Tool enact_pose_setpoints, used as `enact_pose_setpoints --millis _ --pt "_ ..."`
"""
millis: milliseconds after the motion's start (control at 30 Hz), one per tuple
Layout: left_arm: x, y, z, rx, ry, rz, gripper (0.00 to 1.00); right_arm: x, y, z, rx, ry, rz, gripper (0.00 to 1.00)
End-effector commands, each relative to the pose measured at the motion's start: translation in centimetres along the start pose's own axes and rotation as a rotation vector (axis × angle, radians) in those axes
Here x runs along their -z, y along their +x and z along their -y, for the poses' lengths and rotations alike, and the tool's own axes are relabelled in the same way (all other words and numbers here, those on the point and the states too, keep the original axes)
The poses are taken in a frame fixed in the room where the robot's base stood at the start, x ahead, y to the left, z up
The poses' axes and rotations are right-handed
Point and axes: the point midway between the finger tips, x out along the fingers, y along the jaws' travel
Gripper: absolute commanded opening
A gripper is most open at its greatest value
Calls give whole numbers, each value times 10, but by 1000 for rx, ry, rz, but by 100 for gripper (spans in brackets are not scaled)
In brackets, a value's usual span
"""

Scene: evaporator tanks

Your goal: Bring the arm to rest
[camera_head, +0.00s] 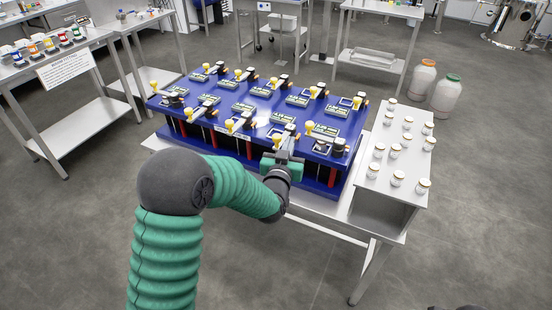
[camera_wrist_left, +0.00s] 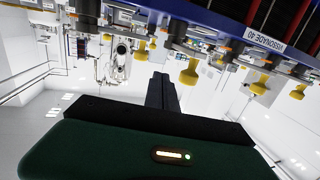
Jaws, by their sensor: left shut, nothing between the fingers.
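My left arm, with green ribbed sleeves, comes up from the bottom left in the head view and bends right. My left gripper (camera_head: 286,140) is at the front edge of the blue evaporator unit (camera_head: 222,158), among its front valves. In the left wrist view the dark fingers (camera_wrist_left: 162,92) are together, with nothing between them. Yellow knobs (camera_wrist_left: 189,73) of the unit show beyond the fingers in that view, which looks upside down. From these views I cannot tell whether the fingers touch the unit. My right gripper is not in view.
A grey side table (camera_head: 404,172) with several small white jars stands right of the unit. A bench (camera_head: 75,60) with coloured containers stands at the left. Two large bottles (camera_head: 446,95) stand on the floor at the back right.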

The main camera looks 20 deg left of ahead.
Motion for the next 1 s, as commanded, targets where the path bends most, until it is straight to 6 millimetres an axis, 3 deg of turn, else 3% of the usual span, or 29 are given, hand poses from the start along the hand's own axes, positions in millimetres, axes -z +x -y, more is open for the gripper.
enact_pose_setpoints --millis 300,567,667,767,900,1000 --pt "1 -53 22 2 0 -2 0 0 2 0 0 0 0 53" --pt "0 -59 22 -6 1 16 0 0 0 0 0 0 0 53" --pt "-6 -70 11 -48 11 130 0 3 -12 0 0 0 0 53" --pt "-25 -103 -2 -112 34 370 0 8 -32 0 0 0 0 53" --pt "-58 -190 -4 -164 75 788 0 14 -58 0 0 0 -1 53" --pt "-70 -254 5 -167 101 1039 0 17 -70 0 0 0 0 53"
